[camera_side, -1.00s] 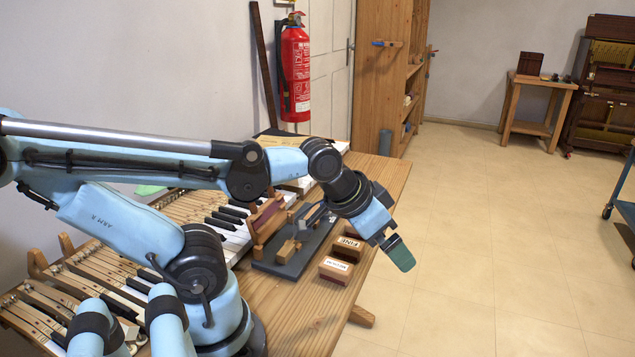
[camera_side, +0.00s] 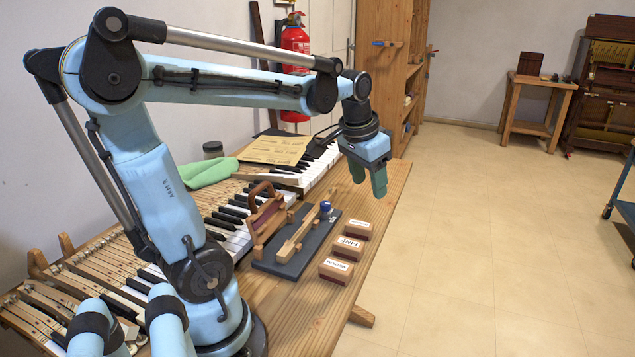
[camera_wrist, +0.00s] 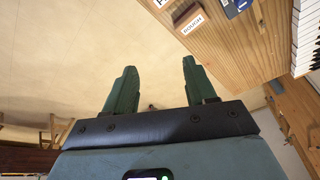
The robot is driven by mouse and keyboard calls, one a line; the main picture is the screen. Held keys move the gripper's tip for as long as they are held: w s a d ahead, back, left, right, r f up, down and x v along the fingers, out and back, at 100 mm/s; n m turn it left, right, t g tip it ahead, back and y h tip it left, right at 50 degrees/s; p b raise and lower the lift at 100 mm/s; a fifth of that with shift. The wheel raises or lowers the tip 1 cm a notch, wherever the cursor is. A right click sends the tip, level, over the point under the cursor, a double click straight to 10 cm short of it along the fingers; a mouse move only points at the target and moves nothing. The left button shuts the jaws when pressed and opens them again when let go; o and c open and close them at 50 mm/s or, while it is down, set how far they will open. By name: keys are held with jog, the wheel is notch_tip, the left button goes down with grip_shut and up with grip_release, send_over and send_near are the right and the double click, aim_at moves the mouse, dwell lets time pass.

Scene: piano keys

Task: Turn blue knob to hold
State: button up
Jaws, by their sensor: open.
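The blue knob (camera_side: 326,207) sits at the far end of a dark grey board (camera_side: 282,262) on the bench, beside a long wooden piece (camera_side: 297,235) on the same board. A blue patch, probably the knob, shows at the top edge of the wrist view (camera_wrist: 232,7). My gripper (camera_side: 370,182) has green fingers pointing down. It is raised well above the bench, to the right of and beyond the knob. In the wrist view my gripper (camera_wrist: 158,80) has its fingers spread apart with nothing between them.
Three labelled wooden blocks (camera_side: 348,248) stand in a row right of the board. A handled wooden tool (camera_side: 265,215) stands left of it, near the piano keys (camera_side: 232,240). A green cloth (camera_side: 208,172) and paper sheet (camera_side: 273,150) lie farther back. Open floor lies right of the bench.

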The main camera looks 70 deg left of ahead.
jog(key=a+n+g, duration=0.2)
jog(key=a, duration=0.8)
jog(key=g+h, duration=0.1)
send_near(326, 203)
notch_tip(326, 203, down, 9)
jog(key=shift+w+a+r, duration=0.1)
jog(key=shift+a+r, duration=0.05)
jog(key=shift+c, duration=0.4)
grip_shut()
